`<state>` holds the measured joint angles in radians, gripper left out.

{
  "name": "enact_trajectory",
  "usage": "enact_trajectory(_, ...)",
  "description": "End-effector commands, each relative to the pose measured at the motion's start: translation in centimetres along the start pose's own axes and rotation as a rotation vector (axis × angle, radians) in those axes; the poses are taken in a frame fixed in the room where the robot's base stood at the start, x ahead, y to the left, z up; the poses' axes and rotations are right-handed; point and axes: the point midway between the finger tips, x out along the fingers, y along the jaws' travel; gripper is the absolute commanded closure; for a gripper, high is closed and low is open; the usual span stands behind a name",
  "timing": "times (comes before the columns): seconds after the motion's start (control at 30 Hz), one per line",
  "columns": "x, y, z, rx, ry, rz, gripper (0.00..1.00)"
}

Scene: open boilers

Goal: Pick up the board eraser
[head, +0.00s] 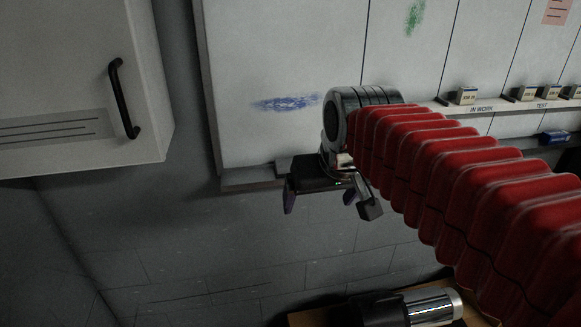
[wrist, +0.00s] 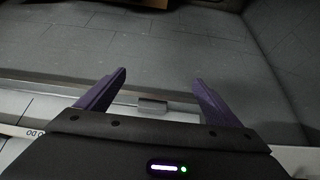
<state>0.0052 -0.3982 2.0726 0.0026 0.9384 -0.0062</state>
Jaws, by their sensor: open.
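A small dark grey block, which looks like the board eraser (wrist: 153,104), lies on the pale ledge under the whiteboard. In the wrist view it sits between and beyond the bases of my two purple fingers, apart from both. In the head view a dark piece of it seems to show on the ledge (head: 245,182), just left of my wrist, mostly hidden by my gripper. My gripper (head: 319,203) is open and empty, in front of the ledge with its fingers pointing down. The fingers also show in the wrist view (wrist: 160,77).
The whiteboard (head: 285,60) has blue and green smears. Small labelled blocks (head: 466,96) sit on a strip at right, with a blue item (head: 553,137) on a ledge below. A white cabinet (head: 80,80) hangs at left. A wooden surface with a metal cylinder (head: 430,305) is below.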

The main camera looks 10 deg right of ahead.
Motion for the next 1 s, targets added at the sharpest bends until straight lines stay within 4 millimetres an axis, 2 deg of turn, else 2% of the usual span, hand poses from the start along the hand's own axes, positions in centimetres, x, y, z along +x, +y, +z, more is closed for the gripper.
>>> enact_trajectory(0.03,0.2,-0.1,-1.6,0.0,0.001,0.0,0.1)
enact_trajectory(0.17,0.6,-0.2,-5.5,0.0,0.01,0.0,0.01)
enact_trajectory(0.4,2.1,-0.4,-12.2,-0.001,0.027,-0.001,0.0)
enact_trajectory(0.5,2.8,-0.5,-14.6,-0.001,0.033,-0.001,0.0)
enact_trajectory(0.7,3.7,-0.6,-17.1,-0.001,0.04,-0.001,0.0)
enact_trajectory(1.0,3.7,-0.6,-17.3,-0.001,0.042,-0.001,0.0)
